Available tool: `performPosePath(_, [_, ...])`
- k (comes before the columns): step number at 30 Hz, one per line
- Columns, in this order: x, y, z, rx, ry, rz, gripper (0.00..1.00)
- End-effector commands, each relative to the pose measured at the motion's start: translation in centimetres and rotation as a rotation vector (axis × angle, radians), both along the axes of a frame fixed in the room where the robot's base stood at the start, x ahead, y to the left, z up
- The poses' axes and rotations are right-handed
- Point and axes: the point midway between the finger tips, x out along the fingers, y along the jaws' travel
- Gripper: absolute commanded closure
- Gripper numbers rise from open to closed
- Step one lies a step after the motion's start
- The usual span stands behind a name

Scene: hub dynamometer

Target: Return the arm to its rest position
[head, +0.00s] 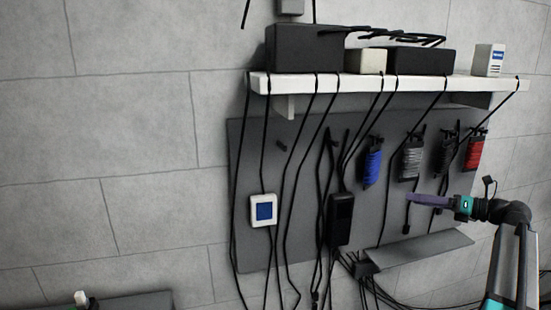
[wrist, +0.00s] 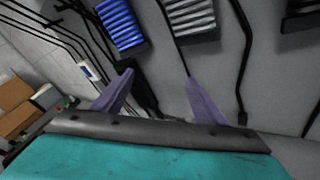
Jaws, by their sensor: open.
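My gripper (head: 428,201) is at the right of the head view, raised in front of the grey pegboard panel. Its purple fingers point left. In the wrist view my gripper (wrist: 155,98) shows two purple fingers spread apart with nothing between them. My arm rises from the lower right corner of the head view. A blue cable bundle (head: 373,165) and a grey cable bundle (head: 411,160) hang on the panel above the fingers. They also show at the top of the wrist view, blue (wrist: 121,24) and grey (wrist: 190,18).
A white shelf (head: 400,85) carries dark boxes and hanging black cables. A red bundle (head: 474,152) hangs above my arm. A white device with a blue screen (head: 263,210) and a black device (head: 341,218) hang left. A grey ledge (head: 420,248) lies below my gripper.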

Motion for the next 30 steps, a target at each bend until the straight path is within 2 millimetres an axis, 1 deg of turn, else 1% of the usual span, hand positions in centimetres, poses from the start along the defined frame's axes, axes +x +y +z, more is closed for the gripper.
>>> performPosePath(1, [0.5, 1.6, -2.2, -0.001, 0.02, 0.019, 0.35])
performPosePath(3, [1.1, 3.5, -5.0, -0.009, 0.044, 0.042, 0.35])
performPosePath(5, [1.4, 5.1, -7.3, -0.017, 0.065, 0.061, 0.35])
performPosePath(6, [1.7, 6.3, -8.9, -0.025, 0.077, 0.075, 0.35])
performPosePath(10, [2.0, 9.9, -13.9, -0.052, 0.116, 0.123, 0.35])
performPosePath(14, [1.7, 13.7, -19.0, -0.086, 0.153, 0.176, 0.35])
performPosePath(19, [0.7, 18.5, -25.5, -0.142, 0.192, 0.251, 0.35])
performPosePath(23, [-0.7, 22.1, -30.3, -0.191, 0.216, 0.314, 0.35])
performPosePath(24, [-1.3, 23.2, -31.8, -0.207, 0.223, 0.335, 0.35])
performPosePath(26, [-2.2, 24.8, -33.9, -0.232, 0.231, 0.366, 0.35])
performPosePath(27, [-2.9, 25.9, -35.3, -0.249, 0.236, 0.389, 0.35])
performPosePath(29, [-3.9, 27.4, -37.4, -0.276, 0.243, 0.425, 0.35])
performPosePath(30, [-4.7, 28.3, -38.8, -0.294, 0.246, 0.448, 0.35])
